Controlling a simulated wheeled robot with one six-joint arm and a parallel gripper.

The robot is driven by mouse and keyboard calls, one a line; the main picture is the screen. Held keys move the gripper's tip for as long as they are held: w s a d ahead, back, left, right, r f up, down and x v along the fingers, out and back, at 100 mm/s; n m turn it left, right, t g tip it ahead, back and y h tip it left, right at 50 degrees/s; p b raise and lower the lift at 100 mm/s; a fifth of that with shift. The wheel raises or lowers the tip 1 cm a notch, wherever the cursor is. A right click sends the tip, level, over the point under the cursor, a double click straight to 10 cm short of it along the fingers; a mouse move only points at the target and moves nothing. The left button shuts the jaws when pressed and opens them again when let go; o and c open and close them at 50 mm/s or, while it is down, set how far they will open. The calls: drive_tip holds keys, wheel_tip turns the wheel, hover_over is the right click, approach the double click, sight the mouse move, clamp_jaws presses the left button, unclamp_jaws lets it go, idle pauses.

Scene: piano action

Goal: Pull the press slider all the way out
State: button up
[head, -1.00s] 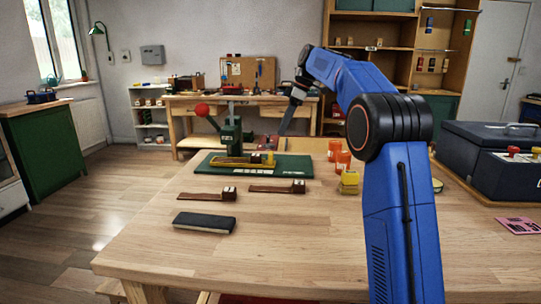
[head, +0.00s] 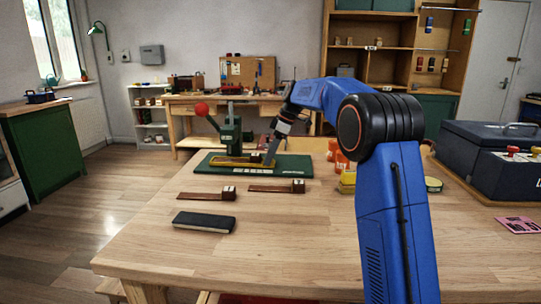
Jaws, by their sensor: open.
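The green press (head: 229,137) stands upright on a green base board (head: 290,168) on the wooden table, its lever ending in a red ball. The yellow press slider (head: 230,163) lies low in front of the press and runs to the right. My gripper (head: 268,160) points down at the slider's right end, where the yellow end piece is mostly hidden behind it. The gripper is open. At this size I cannot tell whether its fingers touch the end piece or stand around it.
Two brown hammer-like parts (head: 207,195) (head: 278,187) and a dark block (head: 204,222) lie in front of the base board. Orange containers (head: 334,150) stand right of it, close to my arm. A dark toolbox (head: 490,155) is farther right. The table's front is clear.

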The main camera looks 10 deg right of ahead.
clamp_jaws()
drive_tip(key=s+d, duration=0.1)
drive_tip(key=d, duration=0.2)
drive_tip(key=s+d, duration=0.1)
drive_tip(key=d, duration=0.3)
drive_tip(key=s+d, duration=0.1)
drive_tip(key=d, duration=0.2)
drive_tip(key=shift+s+d, duration=0.25)
drive_tip(key=shift+d, duration=0.15)
unclamp_jaws()
drive_tip(key=shift+d, duration=0.15)
drive_tip(key=v, duration=1.7)
drive_tip(key=shift+r, duration=0.25)
drive_tip(key=shift+s, duration=0.1)
